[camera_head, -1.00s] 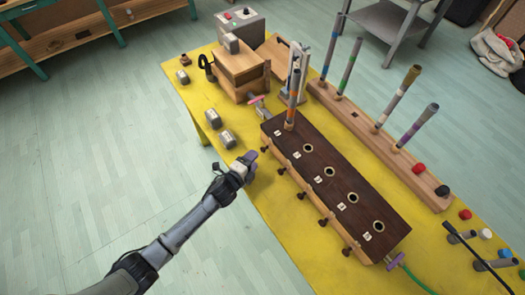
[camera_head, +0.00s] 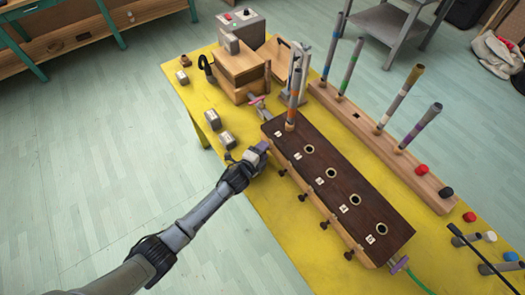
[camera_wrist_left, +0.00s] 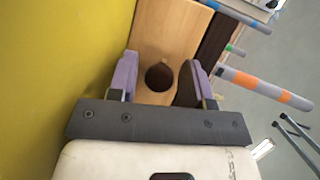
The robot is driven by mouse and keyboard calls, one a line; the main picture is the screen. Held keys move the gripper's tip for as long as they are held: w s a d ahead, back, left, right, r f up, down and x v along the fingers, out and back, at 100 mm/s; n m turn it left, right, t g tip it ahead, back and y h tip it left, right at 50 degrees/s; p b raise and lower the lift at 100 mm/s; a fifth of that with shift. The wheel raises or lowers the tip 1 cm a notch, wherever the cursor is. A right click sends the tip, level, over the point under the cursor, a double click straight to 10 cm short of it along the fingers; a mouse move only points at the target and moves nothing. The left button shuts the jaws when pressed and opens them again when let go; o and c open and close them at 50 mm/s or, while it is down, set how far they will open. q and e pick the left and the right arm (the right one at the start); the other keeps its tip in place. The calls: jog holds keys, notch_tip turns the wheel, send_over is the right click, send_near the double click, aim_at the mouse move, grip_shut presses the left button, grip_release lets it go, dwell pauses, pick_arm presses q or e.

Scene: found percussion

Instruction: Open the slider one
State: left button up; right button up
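A long wooden box (camera_head: 350,193) with a dark top and numbered holes stands on the yellow table (camera_head: 291,237). Small dark slider knobs (camera_head: 325,223) stick out along its near-left side. A grey tube with coloured bands (camera_head: 293,97) stands upright in the hole at the far end. My left gripper (camera_head: 264,147) is at the side of that far end. In the left wrist view its purple fingers are apart, one on each side of a round dark knob (camera_wrist_left: 159,76) on the wooden side. I cannot tell whether they touch it. My right gripper is not in view.
Behind the box, a wooden rack (camera_head: 405,162) holds several upright tubes. A wooden crate (camera_head: 238,72) is at the back. A green cable (camera_head: 418,281) leaves the box's near end.

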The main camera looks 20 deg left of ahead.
pick_arm(q)
grip_shut()
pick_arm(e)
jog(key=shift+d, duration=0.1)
pick_arm(q)
jog(key=shift+s+a+r+p, duration=0.15)
jog(key=shift+s+a+p, duration=0.5)
jog(key=shift+s+p, duration=0.25)
jog(key=shift+s+a, duration=0.25)
jog(key=shift+s, duration=0.1)
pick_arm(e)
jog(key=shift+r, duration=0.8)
pick_arm(q)
jog(key=shift+o, duration=0.2)
grip_release()
jog(key=shift+o, duration=0.7)
